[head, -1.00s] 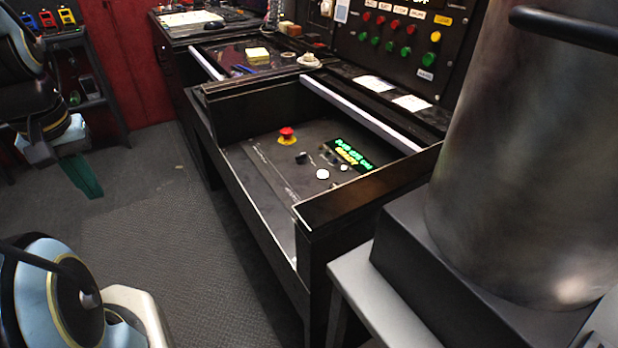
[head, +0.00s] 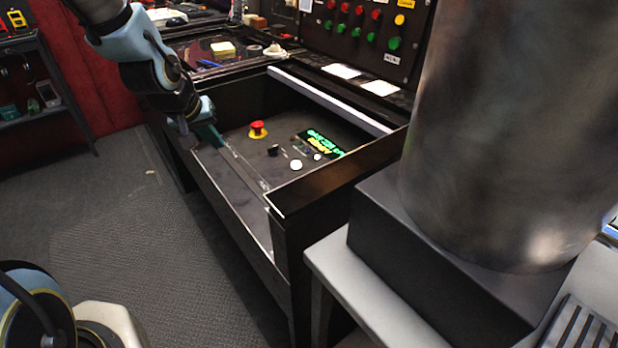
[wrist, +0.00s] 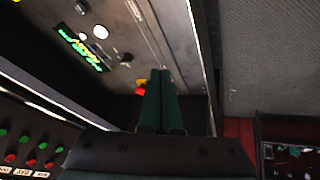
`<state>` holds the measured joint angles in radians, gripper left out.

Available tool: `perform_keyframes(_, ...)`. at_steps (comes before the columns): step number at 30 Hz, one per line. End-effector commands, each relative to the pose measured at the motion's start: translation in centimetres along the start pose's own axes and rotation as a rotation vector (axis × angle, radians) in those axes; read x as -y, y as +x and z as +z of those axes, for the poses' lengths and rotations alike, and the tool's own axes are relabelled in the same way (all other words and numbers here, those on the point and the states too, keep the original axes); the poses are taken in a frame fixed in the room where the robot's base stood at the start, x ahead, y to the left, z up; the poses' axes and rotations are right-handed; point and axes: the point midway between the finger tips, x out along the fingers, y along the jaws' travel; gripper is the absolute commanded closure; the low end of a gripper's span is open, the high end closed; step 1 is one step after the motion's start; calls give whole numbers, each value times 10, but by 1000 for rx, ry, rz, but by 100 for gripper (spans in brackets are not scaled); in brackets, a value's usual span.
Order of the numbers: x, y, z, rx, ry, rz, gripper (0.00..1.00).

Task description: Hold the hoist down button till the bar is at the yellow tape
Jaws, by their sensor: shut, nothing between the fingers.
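A sunken control panel (head: 235,180) holds a larger white button (head: 296,165), a smaller white button (head: 317,157), a black knob (head: 273,150) and a red mushroom button (head: 257,129) on a yellow base. A dark display with green and yellow text (head: 320,144) lies beside them. I cannot read which control is hoist down. My gripper (head: 217,139) is shut and empty, at the panel's left edge, left of the red button and apart from the white buttons. I cannot make out the bar or the yellow tape.
An upright board of coloured buttons (head: 365,25) stands behind. A large metal cylinder (head: 485,140) on a dark block blocks the right side. Grey floor (head: 110,220) is open at left.

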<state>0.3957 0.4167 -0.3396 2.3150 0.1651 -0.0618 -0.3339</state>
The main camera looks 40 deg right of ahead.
Motion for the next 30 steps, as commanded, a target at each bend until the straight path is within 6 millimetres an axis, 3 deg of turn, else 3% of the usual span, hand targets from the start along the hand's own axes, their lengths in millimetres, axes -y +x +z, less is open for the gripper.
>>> perform_keyframes(1, -22, 13, 1, -7, 17, 41, 100)
perform_keyframes(6, -96, 42, 2, -40, 43, 183, 100)
perform_keyframes(13, -170, 60, 10, -62, 48, 333, 100)
perform_keyframes(19, -195, 64, 15, -67, 44, 386, 100)
perform_keyframes(30, -196, 64, 15, -67, 44, 389, 100)
